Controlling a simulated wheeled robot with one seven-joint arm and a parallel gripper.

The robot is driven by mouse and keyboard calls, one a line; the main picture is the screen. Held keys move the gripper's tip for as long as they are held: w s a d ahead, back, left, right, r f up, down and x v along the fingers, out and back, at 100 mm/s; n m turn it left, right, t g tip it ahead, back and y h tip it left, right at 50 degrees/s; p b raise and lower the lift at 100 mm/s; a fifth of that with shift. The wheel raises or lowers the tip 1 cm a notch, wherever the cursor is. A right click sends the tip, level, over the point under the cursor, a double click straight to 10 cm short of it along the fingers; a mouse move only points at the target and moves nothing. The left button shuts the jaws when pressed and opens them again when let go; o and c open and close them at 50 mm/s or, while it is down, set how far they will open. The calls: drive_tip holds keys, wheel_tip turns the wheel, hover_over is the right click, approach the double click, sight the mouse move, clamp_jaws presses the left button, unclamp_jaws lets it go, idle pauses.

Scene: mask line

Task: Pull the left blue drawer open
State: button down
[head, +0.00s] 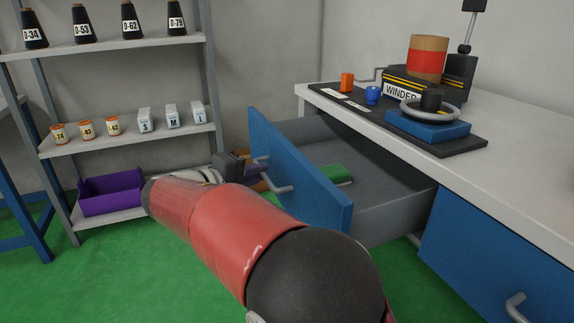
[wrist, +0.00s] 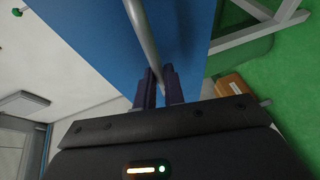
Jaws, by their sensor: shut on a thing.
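The left blue drawer (head: 296,165) stands pulled out from under the white bench, with its grey interior showing. A green item (head: 335,174) lies inside it. The drawer's grey bar handle (head: 277,187) is on the blue front; it also shows in the wrist view (wrist: 142,30). My gripper (head: 262,168) is at the handle, in front of the drawer face. In the wrist view its dark fingers (wrist: 160,82) are shut on the bar. My forearm hides part of the floor below the drawer.
A second blue drawer (head: 497,255) at the right is shut. The bench top (head: 520,140) carries a winder (head: 425,75). A shelf rack (head: 130,140) with cones, tins and a purple bin (head: 112,191) stands at the left. Green floor (head: 110,270) is clear in front.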

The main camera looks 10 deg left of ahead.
drive_tip(key=s+a+p, duration=0.1)
drive_tip(key=s+a, duration=0.2)
drive_tip(key=a, duration=0.2)
drive_tip(key=shift+s+a, duration=0.25)
drive_tip(key=shift+s, duration=0.1)
drive_tip(key=c, duration=1.5)
unclamp_jaws()
drive_tip(key=v, duration=0.7)
drive_tip(key=shift+s+a+p, duration=0.2)
drive_tip(key=shift+s+p, duration=0.1)
drive_tip(key=shift+p, duration=0.05)
